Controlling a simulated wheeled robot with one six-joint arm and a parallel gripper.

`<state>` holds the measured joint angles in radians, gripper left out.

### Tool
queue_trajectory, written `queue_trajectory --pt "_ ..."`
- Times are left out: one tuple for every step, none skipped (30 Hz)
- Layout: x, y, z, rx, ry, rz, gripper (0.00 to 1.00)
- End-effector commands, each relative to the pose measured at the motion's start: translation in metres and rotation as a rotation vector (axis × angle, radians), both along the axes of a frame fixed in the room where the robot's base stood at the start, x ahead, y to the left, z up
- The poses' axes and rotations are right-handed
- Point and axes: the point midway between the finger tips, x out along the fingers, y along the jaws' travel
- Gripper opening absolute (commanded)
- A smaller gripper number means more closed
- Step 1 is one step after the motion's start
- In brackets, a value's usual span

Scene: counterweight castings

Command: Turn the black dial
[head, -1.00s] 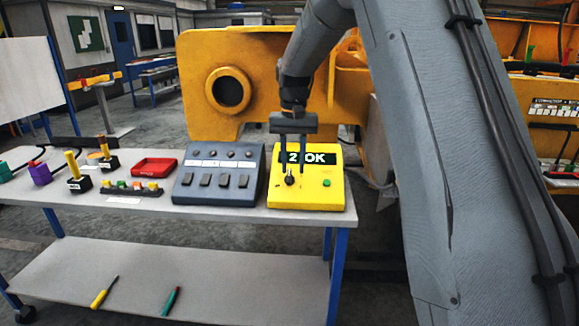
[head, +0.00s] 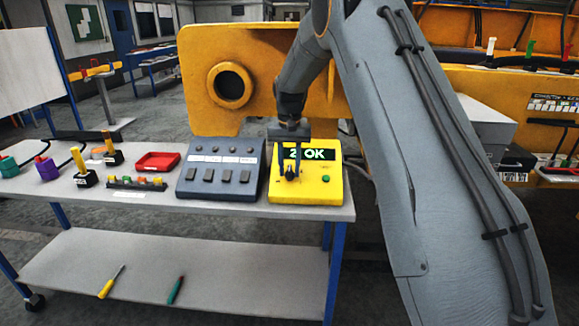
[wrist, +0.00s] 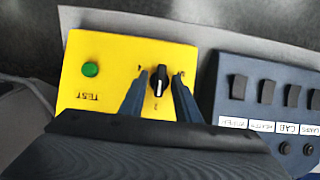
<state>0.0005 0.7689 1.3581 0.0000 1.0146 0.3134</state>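The yellow test box (head: 307,195) stands at the right end of the bench, with a display reading OK, partly hidden by my gripper. The black dial (wrist: 158,80) is on the box's face, with a white pointer line on it; it also shows in the head view (head: 291,173). A green button (wrist: 90,69) sits beside it. My gripper (wrist: 161,77) is open, pointing down at the box, with one finger on each side of the dial. In the wrist view gaps show between the dial and both fingers.
A blue-grey switch panel (head: 218,172) stands just left of the yellow box. Further left on the bench (head: 190,205) are a red tray (head: 157,161), a row of coloured buttons (head: 136,184) and joysticks. A large yellow casting (head: 270,65) stands behind. Two screwdrivers lie on the lower shelf.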

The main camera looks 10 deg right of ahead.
Motion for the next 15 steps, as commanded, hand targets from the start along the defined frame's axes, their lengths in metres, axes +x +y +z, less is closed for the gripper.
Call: queue_trajectory --pt "-0.0001 -0.0001 -0.0008 0.0 0.0 0.0 0.3" --pt "0.0 -0.0001 -0.0011 0.0 0.0 0.0 0.3" --pt "0.0001 -0.0001 -0.0013 0.0 0.0 0.0 0.3" --pt "0.0001 -0.0001 -0.0013 0.0 0.0 0.0 0.3" --pt "0.0 -0.0002 -0.0013 0.0 0.0 0.0 0.3" --pt "0.0 -0.0002 -0.0013 0.0 0.0 0.0 0.3" --pt "0.0 -0.0002 -0.0013 0.0 0.0 0.0 0.3" --pt "0.0 -0.0002 -0.0013 0.0 0.0 0.0 0.25" --pt "0.0 -0.0002 -0.0012 0.0 0.0 0.0 0.18" --pt "0.0 -0.0002 -0.0012 0.0 0.0 0.0 0.13" --pt "0.0 -0.0002 -0.0012 0.0 0.0 0.0 0.08" --pt "0.0 -0.0003 -0.0011 0.0 0.0 0.0 0.03" --pt "-0.0001 -0.0003 -0.0011 0.0 0.0 0.0 0.03" --pt "0.0 -0.0003 -0.0011 0.0 0.0 -0.001 0.03" --pt "0.0 -0.0004 -0.0011 0.001 0.0 -0.002 0.03"
